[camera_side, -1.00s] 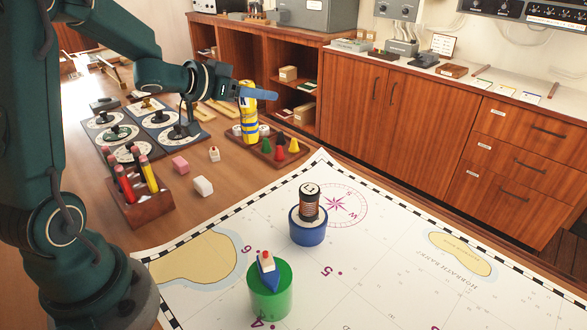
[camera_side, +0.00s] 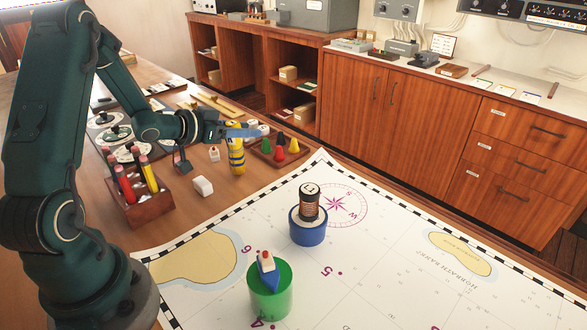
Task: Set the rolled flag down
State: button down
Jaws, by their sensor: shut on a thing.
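The rolled flag (camera_side: 237,160) is an upright roll with yellow and blue bands. My gripper (camera_side: 238,131) has blue fingers and is shut on the flag's upper part from the left. The flag is in front of the wooden tray of coloured cones (camera_side: 280,154), left of its near corner. I cannot tell whether its lower end touches the table (camera_side: 222,213) or hangs just above it.
A white block (camera_side: 203,186) and a small white piece with a red top (camera_side: 214,153) are close by on the left. A pencil holder (camera_side: 145,208) stands further left. The chart (camera_side: 380,270) carries a green cylinder (camera_side: 270,293) and a blue cylinder (camera_side: 308,232).

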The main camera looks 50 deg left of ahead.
jog(key=shift+f, duration=0.3)
jog(key=shift+f, duration=0.1)
jog(key=shift+c, duration=1.9)
grip_release()
jog(key=shift+f, duration=0.1)
jog(key=v, duration=0.7)
jog(key=shift+s+r, duration=0.25)
jog(key=shift+s, duration=0.05)
